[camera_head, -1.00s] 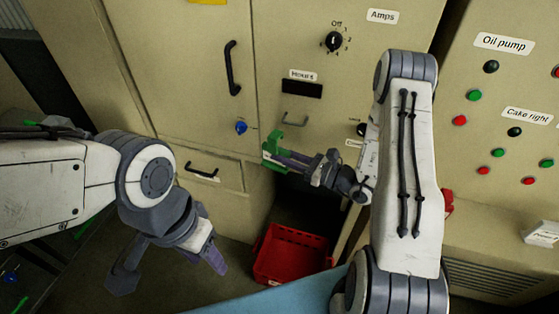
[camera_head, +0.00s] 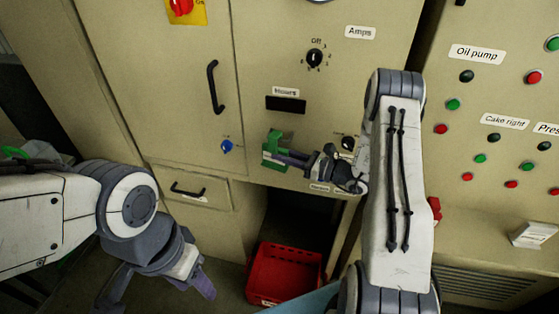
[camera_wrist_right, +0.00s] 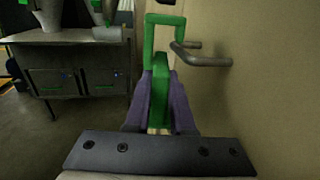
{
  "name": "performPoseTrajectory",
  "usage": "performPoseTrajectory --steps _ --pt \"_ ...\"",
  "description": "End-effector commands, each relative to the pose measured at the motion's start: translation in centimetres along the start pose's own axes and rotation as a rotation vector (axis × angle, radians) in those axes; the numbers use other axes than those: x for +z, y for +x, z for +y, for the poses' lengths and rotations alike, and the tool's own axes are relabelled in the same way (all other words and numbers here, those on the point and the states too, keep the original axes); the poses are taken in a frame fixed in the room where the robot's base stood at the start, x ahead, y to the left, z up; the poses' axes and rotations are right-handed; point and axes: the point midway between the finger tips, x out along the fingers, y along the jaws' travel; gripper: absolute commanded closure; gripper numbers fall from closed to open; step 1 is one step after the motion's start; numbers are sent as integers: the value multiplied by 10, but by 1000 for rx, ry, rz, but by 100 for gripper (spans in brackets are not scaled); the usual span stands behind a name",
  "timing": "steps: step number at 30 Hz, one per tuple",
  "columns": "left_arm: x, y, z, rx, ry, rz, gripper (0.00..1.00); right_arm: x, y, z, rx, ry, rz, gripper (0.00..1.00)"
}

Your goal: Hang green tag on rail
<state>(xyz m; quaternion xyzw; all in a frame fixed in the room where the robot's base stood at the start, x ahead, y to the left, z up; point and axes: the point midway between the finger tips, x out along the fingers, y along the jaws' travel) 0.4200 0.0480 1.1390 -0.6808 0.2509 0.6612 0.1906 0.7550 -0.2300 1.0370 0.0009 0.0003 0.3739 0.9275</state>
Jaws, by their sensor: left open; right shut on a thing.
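The green tag (camera_head: 270,149) is in my right gripper (camera_head: 290,158), in front of the cabinet below the black hours meter. In the right wrist view the tag (camera_wrist_right: 160,94) stands upright between the purple fingers, its hooked top facing up. The metal rail (camera_wrist_right: 208,60) sticks out from the cabinet wall there, just right of the hook. The hook's free end overlaps the rail's near bar; I cannot tell if they touch. In the head view the tag and gripper largely hide the rail. My left gripper (camera_head: 155,285) is open and empty at the lower left.
A blue knob (camera_head: 226,146) sits left of the tag, and a black knob (camera_head: 348,143) is close to my right wrist. A black door handle (camera_head: 215,87) is further left. A red crate (camera_head: 285,275) stands on the floor below, by a dark opening.

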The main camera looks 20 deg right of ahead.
Motion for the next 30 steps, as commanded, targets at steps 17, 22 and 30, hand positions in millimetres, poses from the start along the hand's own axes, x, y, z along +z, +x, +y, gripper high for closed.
performPoseTrajectory --steps 17,22,30 --pt "1 17 -1 0 1 0 50 -16 0 -20 1 -1 0 100" --pt "1 17 -1 0 1 0 50 -16 0 -20 1 -1 0 100" --pt "1 17 -1 0 1 0 50 -16 0 -20 1 -1 0 43"
